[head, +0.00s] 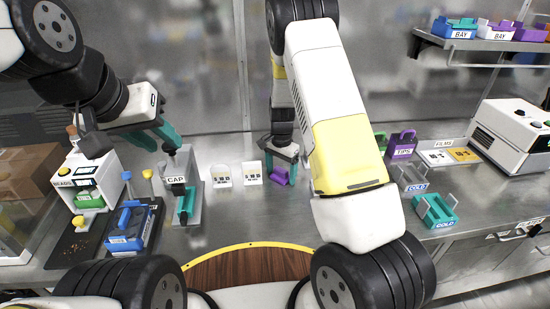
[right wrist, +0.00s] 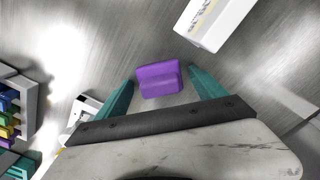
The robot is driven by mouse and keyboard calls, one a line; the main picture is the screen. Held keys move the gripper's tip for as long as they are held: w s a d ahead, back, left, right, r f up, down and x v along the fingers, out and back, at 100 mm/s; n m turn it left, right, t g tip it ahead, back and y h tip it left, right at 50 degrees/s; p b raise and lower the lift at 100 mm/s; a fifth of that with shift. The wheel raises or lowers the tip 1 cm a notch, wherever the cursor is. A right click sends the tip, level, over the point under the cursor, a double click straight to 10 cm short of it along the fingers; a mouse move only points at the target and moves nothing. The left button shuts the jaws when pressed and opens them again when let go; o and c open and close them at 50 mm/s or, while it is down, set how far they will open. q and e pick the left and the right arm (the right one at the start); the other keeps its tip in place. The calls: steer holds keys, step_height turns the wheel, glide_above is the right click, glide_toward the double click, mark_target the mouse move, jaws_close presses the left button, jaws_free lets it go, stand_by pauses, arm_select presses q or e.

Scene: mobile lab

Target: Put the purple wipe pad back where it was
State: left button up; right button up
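The purple wipe pad (head: 279,175) lies on the steel bench in the middle of the head view, beside two small white labelled cards. It also shows in the right wrist view (right wrist: 158,79) as a purple block between the teal fingers. My right gripper (head: 281,168) is open, with a finger on each side of the pad. Gaps show between the pad and the fingers in the right wrist view. My left gripper (head: 168,138) hangs at the left near the CAP stand; its finger gap is not clear.
White cards (head: 221,176) and (head: 252,173) stand left of the pad. The CAP stand (head: 194,190), a blue carrier (head: 130,228) and a BEADS dispenser (head: 88,182) are at the left. A purple TIPS carrier (head: 403,145) and teal COLD rack (head: 437,211) are at the right.

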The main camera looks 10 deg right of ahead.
step_height(320, 180, up, 12)
step_height(320, 180, up, 10)
steer(key=n+t+y, duration=0.1)
steer(key=n+y, duration=0.1)
glide_above(281, 169)
steer(key=s, duration=0.5)
steer(key=s+d+r+n+t, duration=0.1)
steer(key=s+r+n+t, duration=0.1)
steer(key=s+r, duration=0.4)
steer(key=s+d+r+n+t, duration=0.1)
steer(key=s+r+n+t, duration=0.2)
steer(key=s, duration=1.3)
steer(key=shift+r+n, duration=1.3)
steer(key=shift+r, duration=0.2)
steer(key=shift+s, duration=0.1)
